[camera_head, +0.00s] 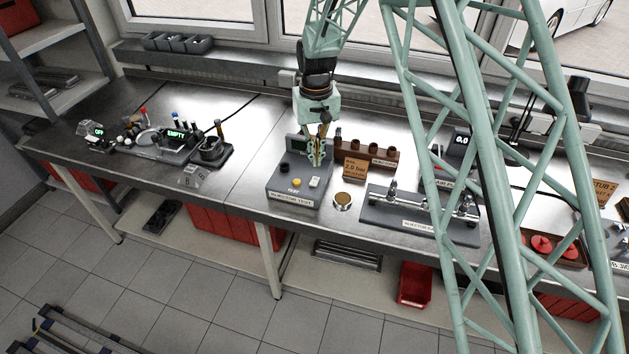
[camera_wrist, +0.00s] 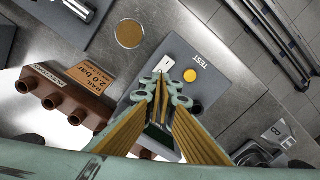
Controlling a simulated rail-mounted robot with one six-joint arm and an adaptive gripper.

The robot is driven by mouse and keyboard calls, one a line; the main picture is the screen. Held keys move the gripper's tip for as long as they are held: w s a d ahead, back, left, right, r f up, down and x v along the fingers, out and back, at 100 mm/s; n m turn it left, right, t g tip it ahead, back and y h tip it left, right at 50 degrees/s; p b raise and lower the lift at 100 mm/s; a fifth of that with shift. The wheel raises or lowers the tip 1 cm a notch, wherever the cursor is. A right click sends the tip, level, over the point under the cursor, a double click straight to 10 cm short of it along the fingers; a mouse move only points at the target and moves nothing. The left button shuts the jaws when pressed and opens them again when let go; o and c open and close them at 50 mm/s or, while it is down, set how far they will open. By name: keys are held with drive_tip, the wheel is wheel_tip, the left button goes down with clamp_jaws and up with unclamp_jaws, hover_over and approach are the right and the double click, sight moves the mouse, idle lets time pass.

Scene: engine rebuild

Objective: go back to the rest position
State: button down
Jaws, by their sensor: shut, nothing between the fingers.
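My gripper (camera_head: 317,160) is shut and empty in the head view, over the back part of the grey injector test box (camera_head: 293,196). In the wrist view my gripper (camera_wrist: 161,84) points down at the same test box (camera_wrist: 205,62), close to its white switch and yellow button (camera_wrist: 190,75). I cannot tell whether the fingertips touch the box. My green lattice arm crosses the right half of the head view and hides part of the bench there.
A brown injector rack (camera_head: 378,153) and a pressure sign (camera_head: 354,169) stand right of the box. A round brass-coloured disc (camera_head: 342,201) and an injector rail plate (camera_head: 410,217) lie nearby. A device reading EMPTY (camera_head: 177,134) is at left.

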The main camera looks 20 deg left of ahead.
idle(0.4)
drive_tip(key=s+d+r+m+t+b, duration=0.1)
drive_tip(key=s+d+r+b, duration=0.25)
drive_tip(key=d+r, duration=1.1)
drive_tip(key=s+d+r+m+t+b, duration=0.1)
drive_tip(key=s+d+r+m+b, duration=0.15)
drive_tip(key=s+d+r, duration=1)
drive_tip(key=s+d+r+m+b, duration=0.1)
drive_tip(key=s+d+b, duration=0.3)
drive_tip(key=s+d, duration=0.9)
drive_tip(key=s+d+f+m+t+b, duration=0.1)
drive_tip(key=s+d+f, duration=0.1)
drive_tip(key=s, duration=0.7)
drive_tip(key=s+d+f+t+b, duration=0.1)
drive_tip(key=s+d+f+b, duration=0.1)
drive_tip(key=s, duration=0.7)
drive_tip(key=shift+d+m, duration=0.35)
drive_tip(key=shift+d, duration=0.35)
